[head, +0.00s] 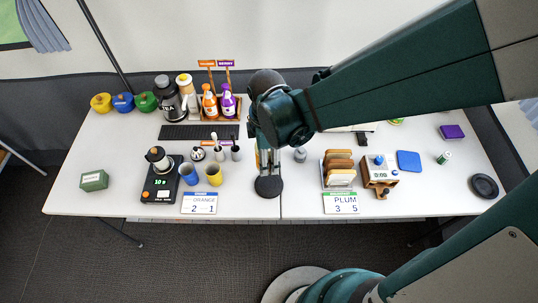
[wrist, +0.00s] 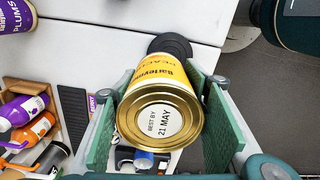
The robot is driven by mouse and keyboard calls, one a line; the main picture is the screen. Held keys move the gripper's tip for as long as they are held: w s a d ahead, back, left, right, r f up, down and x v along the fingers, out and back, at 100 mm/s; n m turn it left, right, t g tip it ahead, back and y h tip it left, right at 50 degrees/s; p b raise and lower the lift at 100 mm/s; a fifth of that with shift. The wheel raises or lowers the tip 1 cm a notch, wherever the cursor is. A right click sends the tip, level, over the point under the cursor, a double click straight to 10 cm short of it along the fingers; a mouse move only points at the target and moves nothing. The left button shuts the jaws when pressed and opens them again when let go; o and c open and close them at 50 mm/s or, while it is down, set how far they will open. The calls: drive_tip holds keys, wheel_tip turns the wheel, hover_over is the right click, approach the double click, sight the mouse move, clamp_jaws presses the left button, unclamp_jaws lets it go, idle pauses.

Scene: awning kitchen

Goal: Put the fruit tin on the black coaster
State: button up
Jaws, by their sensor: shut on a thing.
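My gripper (wrist: 160,130) is shut on a yellow fruit tin (wrist: 152,75), its green pads on either side. The gold end of the tin faces the wrist camera and reads "BEST BY 21 MAY". In the head view my gripper (head: 267,155) is mostly hidden by my arm, with a sliver of yellow showing. A black round coaster (head: 268,188) lies at the table's front middle, just below the gripper in the picture. The wrist view shows a black disc (wrist: 172,44) beyond the tin, partly covered by it. I cannot tell whether tin and disc touch.
A purple plums tin (wrist: 17,17) shows in the wrist view's corner. Blue (head: 188,174) and yellow (head: 214,176) cups stand left of the coaster, a toast rack (head: 338,168) right. Another black round piece (head: 484,186) lies far right. The table's front edge is close.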

drive_tip(key=shift+s+d, duration=0.15)
drive_tip(key=shift+s, duration=0.4)
drive_tip(key=shift+s+d, duration=0.15)
drive_tip(key=shift+s, duration=0.4)
drive_tip(key=b, duration=0.2)
hover_over(269, 184)
drive_tip(key=shift+f, duration=2.95)
drive_tip(key=shift+f, duration=0.1)
drive_tip(key=shift+f+b, duration=0.45)
drive_tip(key=shift+f, duration=1.55)
drive_tip(key=shift+f, duration=0.1)
drive_tip(key=o, duration=1.2)
drive_tip(key=shift+o, duration=0.2)
